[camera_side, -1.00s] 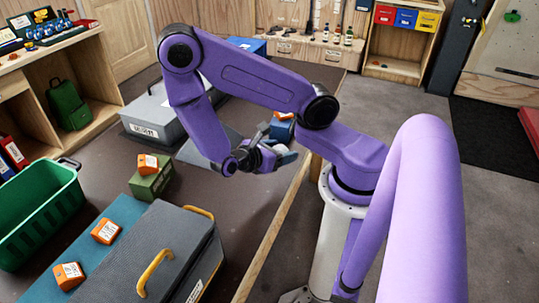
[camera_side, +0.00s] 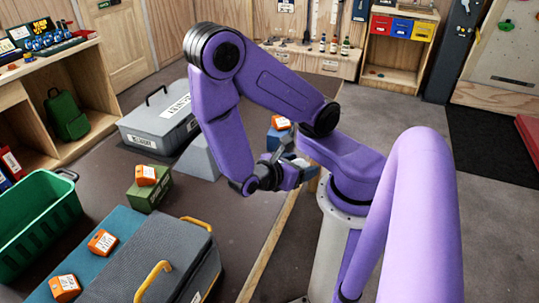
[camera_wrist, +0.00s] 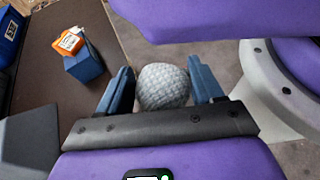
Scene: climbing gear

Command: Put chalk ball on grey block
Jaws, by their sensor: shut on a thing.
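The chalk ball (camera_wrist: 163,87) is pale grey and textured. In the wrist view it sits between the two blue fingers of my gripper (camera_wrist: 162,84), which is shut on it. In the side view my gripper (camera_side: 299,172) hangs beside the wooden table edge, and the ball is hard to make out there. The grey block (camera_side: 199,160) has sloping sides and stands on the dark table, left of my gripper and partly behind my arm. A grey surface (camera_wrist: 30,138) at the left of the wrist view looks like this block.
A blue block (camera_wrist: 85,66) bearing an orange box (camera_wrist: 69,41) stands behind my gripper. A green block (camera_side: 148,190) carries another orange box (camera_side: 146,175). A grey case (camera_side: 160,126) lies beyond the grey block. A dark toolbox (camera_side: 150,250) and green basket (camera_side: 38,222) are in front.

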